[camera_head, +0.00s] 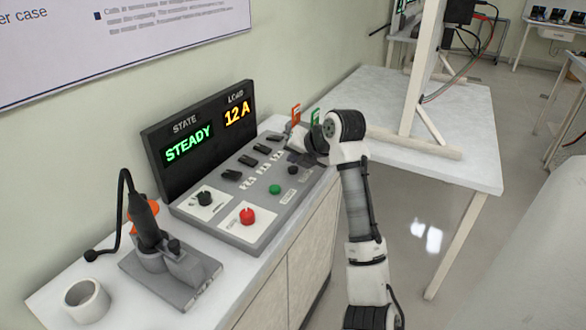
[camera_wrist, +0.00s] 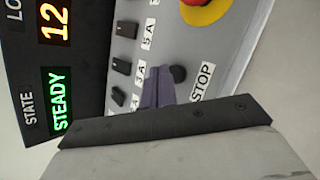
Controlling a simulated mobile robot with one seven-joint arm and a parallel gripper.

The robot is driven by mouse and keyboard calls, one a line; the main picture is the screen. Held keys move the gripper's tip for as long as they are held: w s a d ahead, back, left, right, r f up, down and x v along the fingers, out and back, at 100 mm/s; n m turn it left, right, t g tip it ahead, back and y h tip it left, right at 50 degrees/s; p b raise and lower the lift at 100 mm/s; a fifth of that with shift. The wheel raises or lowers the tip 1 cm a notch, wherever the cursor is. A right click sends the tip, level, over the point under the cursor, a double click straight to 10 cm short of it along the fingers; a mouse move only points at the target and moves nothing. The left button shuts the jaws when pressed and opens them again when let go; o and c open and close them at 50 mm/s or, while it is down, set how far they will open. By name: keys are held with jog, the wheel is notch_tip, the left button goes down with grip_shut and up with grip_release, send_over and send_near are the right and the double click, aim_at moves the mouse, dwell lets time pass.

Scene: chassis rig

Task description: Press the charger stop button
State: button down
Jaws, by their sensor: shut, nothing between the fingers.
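The charger panel (camera_head: 222,218) stands on the bench in the head view. Its display (camera_head: 200,135) reads STATE STEADY and LOAD 12 A. The stop button is a small round black knob (camera_wrist: 179,74) beside the STOP label (camera_wrist: 202,83) in the wrist view; it also shows in the head view (camera_head: 292,170). My gripper (camera_wrist: 158,72) is shut and empty, its fingertips over the panel, just left of the black button and overlapping its edge in the wrist view. I cannot tell whether they touch it. In the head view my gripper (camera_head: 300,157) is above the panel's far part.
A red button on yellow (camera_wrist: 208,10) is at the wrist view's top. A red knob (camera_head: 247,216), a green button (camera_head: 274,188) and several black switches are on the panel.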

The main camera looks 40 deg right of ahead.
aim_at(295, 170)
jog(key=shift+f+b, duration=0.3)
jog(key=shift+f, duration=0.1)
jog(key=shift+f+b, duration=0.4)
jog(key=shift+f, duration=0.05)
dwell(0.5)
jog(key=shift+r, duration=0.1)
jog(key=shift+r+p, duration=0.45)
jog(key=shift+r, duration=0.3)
jog(key=shift+r, duration=0.1)
jog(key=shift+r+p, duration=1.4)
jog(key=shift+r, duration=1)
